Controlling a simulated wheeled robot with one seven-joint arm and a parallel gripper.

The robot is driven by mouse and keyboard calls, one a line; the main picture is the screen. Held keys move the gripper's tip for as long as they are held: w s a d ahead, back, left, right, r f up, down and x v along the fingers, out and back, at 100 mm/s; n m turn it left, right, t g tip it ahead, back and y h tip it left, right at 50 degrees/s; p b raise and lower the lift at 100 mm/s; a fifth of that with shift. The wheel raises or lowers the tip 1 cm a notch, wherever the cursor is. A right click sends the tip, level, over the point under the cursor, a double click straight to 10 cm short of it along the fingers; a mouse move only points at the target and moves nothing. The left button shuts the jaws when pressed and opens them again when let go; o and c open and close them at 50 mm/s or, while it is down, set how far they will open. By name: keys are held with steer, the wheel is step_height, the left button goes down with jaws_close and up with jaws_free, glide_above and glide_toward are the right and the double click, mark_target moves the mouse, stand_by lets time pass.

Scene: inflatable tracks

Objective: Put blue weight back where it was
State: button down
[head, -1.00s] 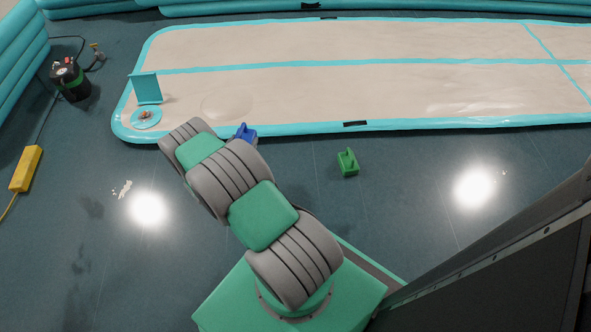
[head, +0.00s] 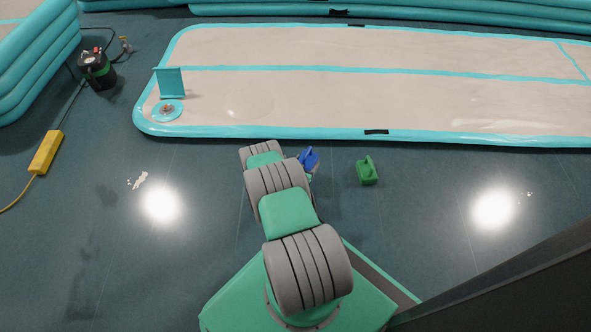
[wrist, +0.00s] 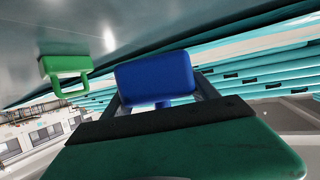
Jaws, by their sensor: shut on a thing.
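The blue weight (head: 309,158) shows just past the end of my arm in the head view, in front of the mat's near edge. The wrist view shows the blue weight (wrist: 155,77) between the two fingers of my gripper (wrist: 160,88), which is shut on it. My arm hides most of the gripper in the head view. A green weight (head: 367,171) with a handle stands on the floor a little to the right of the blue one; it also shows at the left of the wrist view (wrist: 66,66). Whether the blue weight touches the floor, I cannot tell.
A long beige mat (head: 330,105) with turquoise edges lies beyond the weights. A turquoise disc (head: 157,111) and an upright panel (head: 170,82) are at its left end. A black pump (head: 97,70) and a yellow box (head: 46,152) are on the left. Floor right of the green weight is clear.

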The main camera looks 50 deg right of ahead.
mark_target(312, 165)
steer(key=d+f, duration=0.1)
steer(key=d+f+b, duration=0.1)
steer(key=d+f, duration=0.1)
steer(key=f, duration=0.1)
steer(key=shift+s+d+b, duration=0.1)
steer(key=shift+s+b, duration=0.2)
steer(key=shift+b, duration=0.1)
steer(key=f, duration=0.1)
steer(key=f+b, duration=0.2)
steer(key=shift+d+f, duration=0.3)
steer(key=shift+f, duration=0.05)
steer(key=shift+r, duration=0.1)
steer(key=shift+s, duration=0.1)
steer(key=c, duration=0.7)
jaws_free()
steer(key=shift+s+a+f, duration=0.15)
steer(key=shift+f, duration=0.15)
steer(key=o, duration=0.5)
steer(key=shift+r, duration=0.1)
